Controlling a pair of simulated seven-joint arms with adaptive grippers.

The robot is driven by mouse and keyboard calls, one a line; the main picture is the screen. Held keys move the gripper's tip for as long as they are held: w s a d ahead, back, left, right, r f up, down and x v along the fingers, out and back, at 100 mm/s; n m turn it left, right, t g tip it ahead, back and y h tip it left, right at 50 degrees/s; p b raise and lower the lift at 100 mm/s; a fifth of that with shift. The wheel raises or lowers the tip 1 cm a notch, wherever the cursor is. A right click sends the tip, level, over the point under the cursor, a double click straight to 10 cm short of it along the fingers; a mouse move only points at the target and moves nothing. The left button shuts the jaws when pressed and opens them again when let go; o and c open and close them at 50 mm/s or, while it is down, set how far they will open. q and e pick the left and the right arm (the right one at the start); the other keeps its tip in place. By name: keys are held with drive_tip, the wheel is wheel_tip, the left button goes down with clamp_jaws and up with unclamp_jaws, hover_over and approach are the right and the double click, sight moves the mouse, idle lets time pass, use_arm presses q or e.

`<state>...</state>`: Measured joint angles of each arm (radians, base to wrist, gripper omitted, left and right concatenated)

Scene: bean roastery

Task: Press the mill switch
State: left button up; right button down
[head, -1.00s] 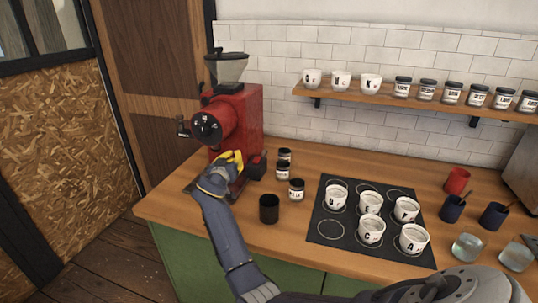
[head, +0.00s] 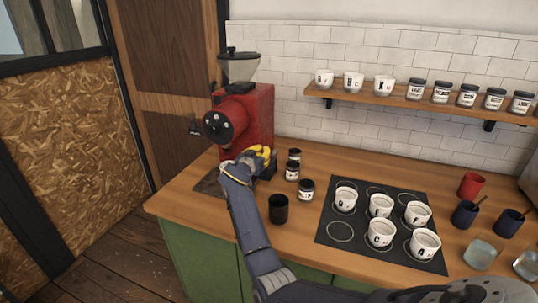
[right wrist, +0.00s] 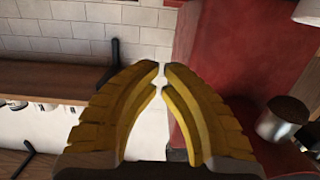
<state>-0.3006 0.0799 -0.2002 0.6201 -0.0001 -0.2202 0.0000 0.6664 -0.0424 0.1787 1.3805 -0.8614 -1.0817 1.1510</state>
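The red mill (head: 246,118) stands at the counter's left end, with a clear hopper on top and a round black dial facing front. A dark box-like part (head: 268,172) shows at its lower right side, partly behind my gripper. My right gripper (head: 266,153) is in front of the mill's lower body. In the right wrist view its yellow fingers (right wrist: 161,78) are nearly tip to tip with nothing between them. The red mill body (right wrist: 240,45) fills the right there, with a silver cylindrical piece (right wrist: 283,120) on a dark part, apart from the fingers. My left gripper is out of view.
A black cup (head: 278,209) and several small labelled jars (head: 306,190) stand right of my forearm. A black mat (head: 330,250) holds several white cups. A wooden shelf (head: 400,98) with cups and jars runs along the tiled wall.

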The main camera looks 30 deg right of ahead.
drive_tip(key=x, duration=0.7)
drive_tip(key=shift+r, duration=0.1)
wheel_tip(320, 180, down, 2)
drive_tip(key=shift+w+d+f, duration=0.1)
drive_tip(key=shift+d, duration=0.1)
drive_tip(key=shift+f, duration=0.95)
drive_tip(key=shift+w, duration=0.1)
